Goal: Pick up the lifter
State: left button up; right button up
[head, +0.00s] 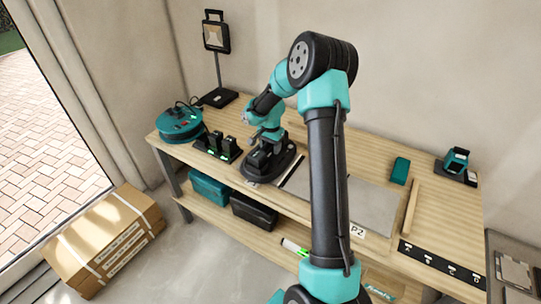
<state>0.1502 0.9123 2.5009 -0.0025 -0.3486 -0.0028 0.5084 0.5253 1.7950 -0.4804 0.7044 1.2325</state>
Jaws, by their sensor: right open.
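My right arm reaches over the workbench, and its right gripper (260,155) points down at the bench's middle left. It is open. Just under and around it is a dark, rounded thing (285,164) on the bench, which may be the lifter; the gripper and wrist partly cover it. I cannot tell whether the fingers touch it. A teal and black tool (456,160) sits in a dark holder at the bench's right end, far from the gripper. My left gripper is not in view.
The wooden workbench (435,200) carries a grey slab (375,195), a teal block (400,170), a wooden strip (410,208), a teal cable reel (180,122), black units with green lights (218,146) and a work lamp (216,38). Bins (254,211) stand on the lower shelf.

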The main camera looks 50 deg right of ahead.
grip_shut()
dwell(0.3)
jog(key=shift+r, duration=0.1)
jog(key=shift+r, duration=1.55)
jog(key=s+a+r, duration=0.2)
jog(key=s+a, duration=0.8)
jog(key=a, duration=0.2)
jog(key=shift+s, duration=0.15)
jog(key=shift+r, duration=0.3)
jog(key=shift+a+r, duration=0.1)
jog(key=shift+r, duration=2.75)
